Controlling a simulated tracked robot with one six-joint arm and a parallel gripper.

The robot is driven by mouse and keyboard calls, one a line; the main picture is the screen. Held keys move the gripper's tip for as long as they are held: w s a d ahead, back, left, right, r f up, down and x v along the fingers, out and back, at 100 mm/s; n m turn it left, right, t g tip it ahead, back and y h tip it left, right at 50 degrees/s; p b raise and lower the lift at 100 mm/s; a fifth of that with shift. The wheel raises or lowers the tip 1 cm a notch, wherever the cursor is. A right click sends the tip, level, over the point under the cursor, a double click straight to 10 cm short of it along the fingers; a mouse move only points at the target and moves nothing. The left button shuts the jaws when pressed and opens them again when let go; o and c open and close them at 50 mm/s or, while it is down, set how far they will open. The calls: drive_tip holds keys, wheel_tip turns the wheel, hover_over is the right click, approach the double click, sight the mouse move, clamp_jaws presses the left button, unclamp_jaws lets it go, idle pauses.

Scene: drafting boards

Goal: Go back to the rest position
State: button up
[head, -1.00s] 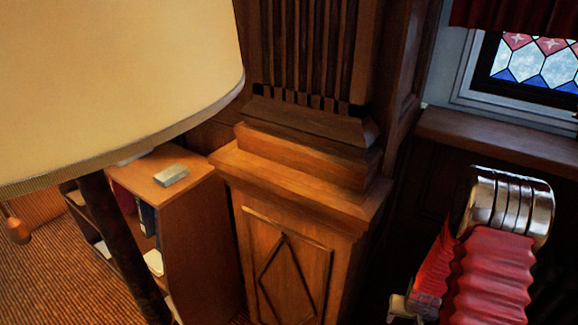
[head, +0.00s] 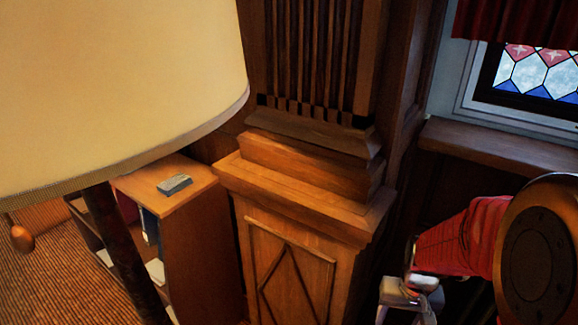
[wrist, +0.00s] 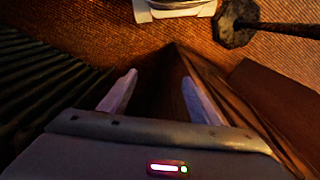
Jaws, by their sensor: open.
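My gripper (wrist: 158,92) shows in the wrist view with its two pale fingers spread wide apart. There is nothing between the fingertips; a dark wooden corner shows beyond them. In the head view my arm, with its red sleeve, is at the lower right, and a pale grey part at its end hangs at the bottom edge. The fingers cannot be made out clearly there.
A wooden pillar (head: 290,195) stands left of my arm, with a window ledge (head: 500,148) behind. A large lampshade (head: 110,90) fills the upper left. Below it, a low bookcase (head: 190,235) bears a small grey block (head: 175,184). Carpet (head: 55,270) lies at lower left.

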drive_tip(key=s+a+r+n+t, duration=0.1)
drive_tip(key=s+a+r, duration=0.2)
drive_tip(key=r, duration=0.4)
drive_tip(key=s+a+r+n+t, duration=0.1)
drive_tip(key=s+a+r+t, duration=0.1)
drive_tip(key=r, duration=0.5)
drive_tip(key=s+a+r+t, duration=0.2)
drive_tip(key=s+a+r, duration=0.2)
drive_tip(key=r, duration=0.3)
drive_tip(key=shift+s+a+r+n, duration=0.2)
drive_tip(key=shift+a+r+n, duration=0.15)
drive_tip(key=shift+a, duration=0.4)
